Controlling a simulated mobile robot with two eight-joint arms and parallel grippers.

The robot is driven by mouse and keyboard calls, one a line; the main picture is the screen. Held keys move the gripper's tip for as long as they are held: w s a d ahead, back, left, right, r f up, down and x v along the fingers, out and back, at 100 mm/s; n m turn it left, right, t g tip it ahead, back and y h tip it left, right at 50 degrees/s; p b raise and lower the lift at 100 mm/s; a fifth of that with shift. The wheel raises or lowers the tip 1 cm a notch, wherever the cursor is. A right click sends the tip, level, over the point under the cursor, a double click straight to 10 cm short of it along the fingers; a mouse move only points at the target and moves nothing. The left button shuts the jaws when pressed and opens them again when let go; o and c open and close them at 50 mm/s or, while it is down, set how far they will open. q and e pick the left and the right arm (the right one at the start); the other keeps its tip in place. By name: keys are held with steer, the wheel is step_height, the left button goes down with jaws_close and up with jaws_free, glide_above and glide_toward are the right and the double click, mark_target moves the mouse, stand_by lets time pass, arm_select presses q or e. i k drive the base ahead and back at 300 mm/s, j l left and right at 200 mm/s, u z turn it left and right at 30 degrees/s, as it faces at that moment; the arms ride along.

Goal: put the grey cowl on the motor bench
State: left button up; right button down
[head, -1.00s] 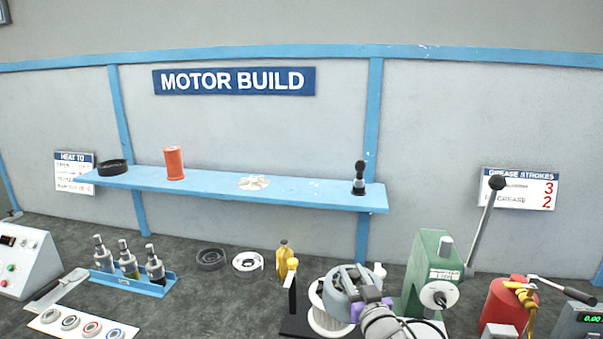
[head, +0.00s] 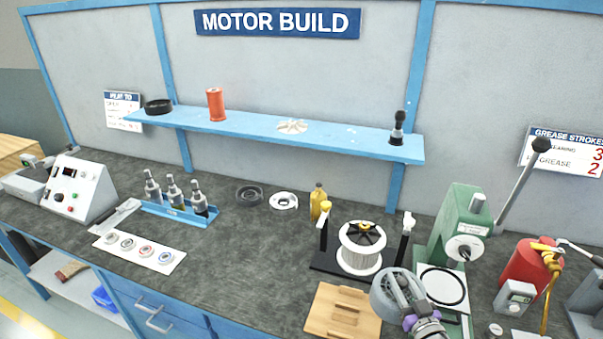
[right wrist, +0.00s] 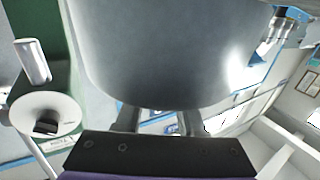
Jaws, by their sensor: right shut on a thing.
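The grey cowl (head: 383,290) is a rounded, hollow shell, seen near the bottom right of the head view. My right gripper (head: 408,294) is shut on its right side and holds it up in front of the bench's contents. In the right wrist view the cowl (right wrist: 180,55) fills the upper middle, with the gripper fingers (right wrist: 157,122) at its lower edge. The motor bench (head: 255,255) has a dark mottled top below the MOTOR BUILD sign. The cowl hides part of the bench. My left gripper is not in view.
A wooden board (head: 340,315) lies just left of the cowl. A white spool on a black stand (head: 361,250) is behind it. A green press (head: 460,215) and red can (head: 527,268) stand right. Bare top lies left of the board.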

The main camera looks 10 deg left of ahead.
mark_target(270, 296)
steer(key=j+z, duration=0.45)
steer(key=j, duration=1.75)
